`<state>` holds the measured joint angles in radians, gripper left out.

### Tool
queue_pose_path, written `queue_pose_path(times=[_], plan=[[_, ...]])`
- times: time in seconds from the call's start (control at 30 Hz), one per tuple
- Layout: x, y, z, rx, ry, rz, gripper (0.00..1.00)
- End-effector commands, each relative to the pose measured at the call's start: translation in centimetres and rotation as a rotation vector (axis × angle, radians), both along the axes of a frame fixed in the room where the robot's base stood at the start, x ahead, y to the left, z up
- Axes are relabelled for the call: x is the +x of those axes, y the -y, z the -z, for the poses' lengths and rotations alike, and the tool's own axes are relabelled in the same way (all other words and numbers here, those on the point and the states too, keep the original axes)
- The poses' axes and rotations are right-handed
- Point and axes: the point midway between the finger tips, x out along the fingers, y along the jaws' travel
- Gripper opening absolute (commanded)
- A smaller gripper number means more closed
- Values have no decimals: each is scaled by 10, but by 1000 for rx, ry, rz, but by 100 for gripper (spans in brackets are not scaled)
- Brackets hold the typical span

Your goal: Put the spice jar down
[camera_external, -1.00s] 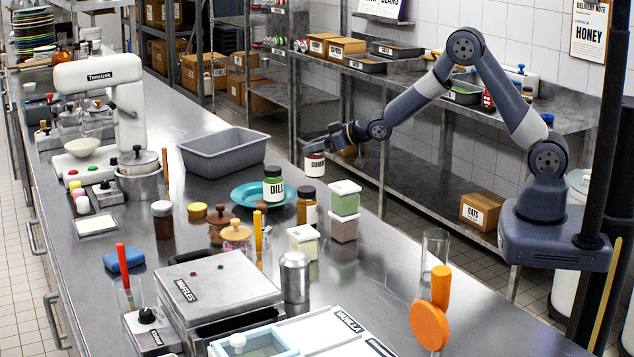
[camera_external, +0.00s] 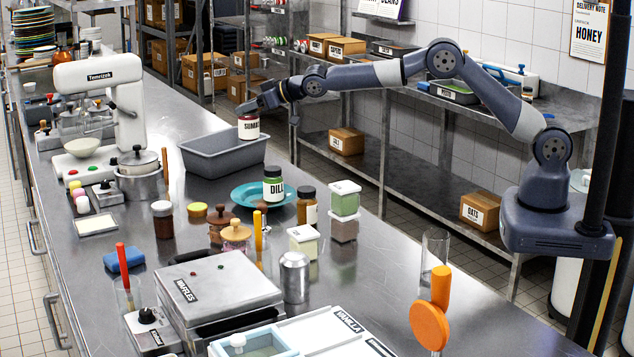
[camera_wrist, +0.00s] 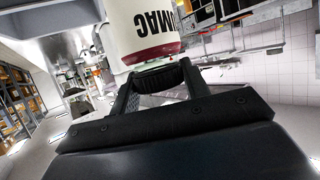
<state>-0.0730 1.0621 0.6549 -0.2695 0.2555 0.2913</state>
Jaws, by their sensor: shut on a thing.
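The spice jar (camera_external: 249,128) is white with a dark red band and a label that reads SUMAC in part. My gripper (camera_external: 262,104) is shut on it and holds it upright in the air. In the outside view the jar appears over the right rear part of the grey tub (camera_external: 208,166). In the wrist view the jar (camera_wrist: 143,35) is between the fingers of my gripper (camera_wrist: 155,80), with its lettering upside down. The jar's upper part is partly hidden by the gripper in the outside view.
A white mixer (camera_external: 128,105) stands left of the tub. The counter right of the tub is bare.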

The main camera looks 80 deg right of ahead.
Motion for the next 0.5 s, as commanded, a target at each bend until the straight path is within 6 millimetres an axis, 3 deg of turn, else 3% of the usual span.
queue_pose_path(times=[0.2, 0.5], plan=[[0, 0, 51, -3, -6, -2, 14], [0, 0, 81, -4, 0, -1, 14]])
